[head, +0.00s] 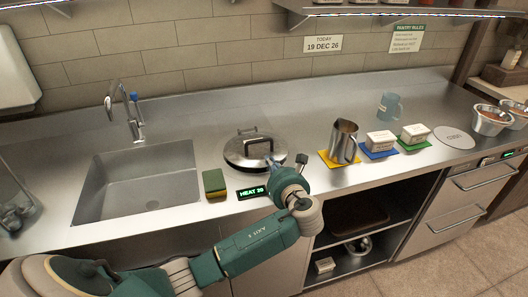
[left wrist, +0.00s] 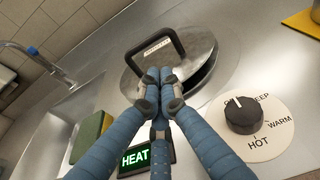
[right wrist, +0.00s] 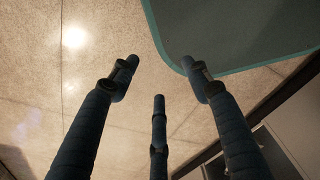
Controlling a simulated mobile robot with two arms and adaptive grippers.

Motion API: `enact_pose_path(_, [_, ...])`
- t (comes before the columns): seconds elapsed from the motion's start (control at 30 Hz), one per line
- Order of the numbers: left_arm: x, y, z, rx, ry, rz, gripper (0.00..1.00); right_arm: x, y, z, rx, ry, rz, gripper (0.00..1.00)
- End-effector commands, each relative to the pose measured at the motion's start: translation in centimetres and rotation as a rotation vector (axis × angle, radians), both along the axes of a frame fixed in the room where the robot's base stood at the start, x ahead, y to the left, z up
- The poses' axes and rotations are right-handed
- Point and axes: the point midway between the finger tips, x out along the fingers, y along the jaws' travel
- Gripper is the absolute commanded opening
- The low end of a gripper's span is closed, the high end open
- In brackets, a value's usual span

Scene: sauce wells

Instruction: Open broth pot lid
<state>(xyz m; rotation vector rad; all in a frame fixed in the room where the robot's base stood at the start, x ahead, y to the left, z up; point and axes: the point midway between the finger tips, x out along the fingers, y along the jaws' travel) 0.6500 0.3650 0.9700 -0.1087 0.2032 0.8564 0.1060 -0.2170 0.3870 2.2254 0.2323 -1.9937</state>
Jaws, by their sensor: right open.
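The broth pot's round steel lid (head: 240,153) sits on the counter's pot well, with a dark band under its near edge. In the left wrist view the lid (left wrist: 205,45) has a black arched handle (left wrist: 177,42) and a small label behind it. A dark gap shows along the lid's right edge. My left gripper (head: 270,160) is at the lid's near right side. In the left wrist view its fingertips (left wrist: 159,76) are together, in front of the handle's opening; I cannot tell whether they touch the lid. My right gripper (right wrist: 158,75) is open and empty over the floor.
A heat display (head: 252,192) and a dial (left wrist: 243,115) are close to the pot. A sponge (head: 214,183) stands left, beside the sink (head: 145,180). A steel pitcher (head: 344,141) and white containers (head: 381,139) stand on coloured mats at right. Shelves are below the counter.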

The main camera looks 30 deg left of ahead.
Motion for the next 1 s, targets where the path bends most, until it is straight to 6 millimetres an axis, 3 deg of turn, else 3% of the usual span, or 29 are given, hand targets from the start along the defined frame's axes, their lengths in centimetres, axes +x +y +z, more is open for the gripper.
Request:
enact_pose_path(0.37, [4.2,5.0,-1.3,0.0,0.0,0.003,0.0,-2.9,-3.2,0.6,-0.038,0.041,0.004,0.48])
enact_pose_path(0.6, [5.7,6.7,-2.0,-0.002,-0.001,0.001,0.0,-1.8,-1.9,0.7,-0.023,0.025,0.001,0.48])
enact_pose_path(0.77, [5.9,6.9,-2.1,-0.003,0.0,0.001,0.0,-0.9,-0.8,0.8,-0.01,0.011,-0.001,0.48])
enact_pose_path(1.0, [5.9,6.9,-2.0,-0.003,0.0,0.001,0.0,-1.0,-0.9,0.8,-0.011,0.012,0.001,0.48])
